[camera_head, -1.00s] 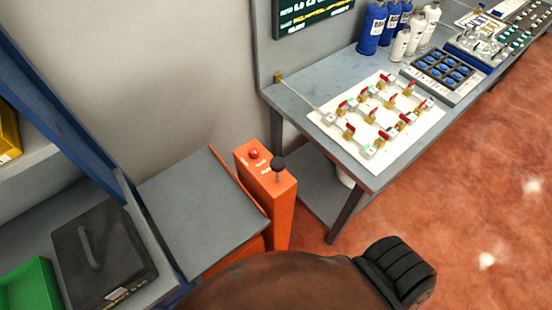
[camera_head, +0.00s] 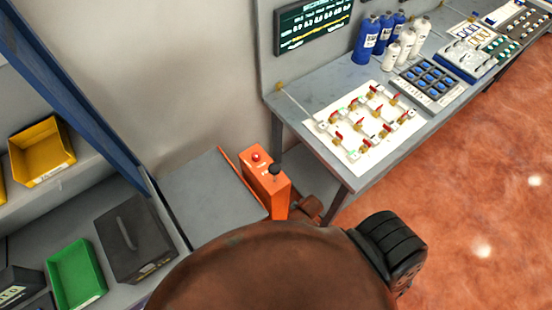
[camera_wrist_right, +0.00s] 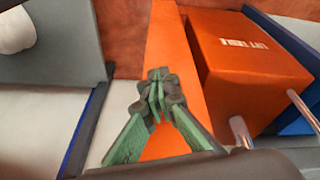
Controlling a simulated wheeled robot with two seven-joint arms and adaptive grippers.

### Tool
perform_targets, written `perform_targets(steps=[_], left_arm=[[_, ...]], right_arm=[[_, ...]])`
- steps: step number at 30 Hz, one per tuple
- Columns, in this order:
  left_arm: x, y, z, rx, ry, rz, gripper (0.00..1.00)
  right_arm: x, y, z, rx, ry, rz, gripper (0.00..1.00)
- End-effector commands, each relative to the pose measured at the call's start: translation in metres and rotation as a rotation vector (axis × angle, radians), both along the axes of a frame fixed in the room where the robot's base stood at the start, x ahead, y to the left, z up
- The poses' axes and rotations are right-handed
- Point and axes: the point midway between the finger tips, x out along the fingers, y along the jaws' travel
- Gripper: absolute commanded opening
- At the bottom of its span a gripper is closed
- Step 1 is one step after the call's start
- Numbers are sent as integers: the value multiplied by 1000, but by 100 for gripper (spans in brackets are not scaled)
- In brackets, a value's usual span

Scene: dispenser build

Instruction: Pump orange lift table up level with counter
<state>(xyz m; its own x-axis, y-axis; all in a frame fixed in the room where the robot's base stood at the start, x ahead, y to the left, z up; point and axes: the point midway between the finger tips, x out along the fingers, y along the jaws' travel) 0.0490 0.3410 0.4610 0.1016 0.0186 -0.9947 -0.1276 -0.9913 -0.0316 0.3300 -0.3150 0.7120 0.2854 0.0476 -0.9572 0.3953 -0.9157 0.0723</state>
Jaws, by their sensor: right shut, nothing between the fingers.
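The orange lift table has a flat grey top (camera_head: 207,198). Its orange post (camera_head: 268,186) stands at the top's right side, with a red button (camera_head: 255,156) and a black knob (camera_head: 275,169) on it. The grey counter (camera_head: 335,97) is to the right. In the right wrist view, an orange box (camera_wrist_right: 245,65) with lettering is right of an orange upright (camera_wrist_right: 168,35). My right gripper (camera_wrist_right: 157,80) is shut and empty in front of that upright; contact is unclear. In the head view my arm hides the lift's lower front. My left gripper is not in view.
A white valve board (camera_head: 345,150), bottles (camera_head: 366,42) and button panels (camera_head: 425,82) occupy the counter. At left, shelving holds a black case (camera_head: 133,238), a green bin (camera_head: 76,275) and a yellow bin (camera_head: 42,152). Red floor (camera_head: 450,200) is clear at right.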

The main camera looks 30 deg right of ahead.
Motion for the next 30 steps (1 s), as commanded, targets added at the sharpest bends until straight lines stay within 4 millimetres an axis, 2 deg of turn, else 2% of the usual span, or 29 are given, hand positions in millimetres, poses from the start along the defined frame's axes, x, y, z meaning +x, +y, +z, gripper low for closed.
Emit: perform_targets(steps=[1, 3, 6, 9, 17, 20, 26, 30], left_arm=[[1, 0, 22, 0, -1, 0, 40], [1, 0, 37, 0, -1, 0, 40], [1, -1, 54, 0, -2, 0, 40], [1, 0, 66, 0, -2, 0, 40], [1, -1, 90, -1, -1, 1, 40], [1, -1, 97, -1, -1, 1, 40], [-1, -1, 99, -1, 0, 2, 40], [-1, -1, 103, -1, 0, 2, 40]], right_arm=[[9, 4, 45, 2, -19, 25, 0], [16, 10, 89, 3, -33, 59, 0], [22, 18, 143, 3, -51, 104, 0], [23, 23, 182, 1, -63, 139, 0], [23, 34, 260, -6, -91, 223, 0], [32, 47, 285, -15, -111, 331, 0], [68, 91, 309, -79, -165, 803, 0], [88, 119, 329, -155, -200, 1220, 0]])
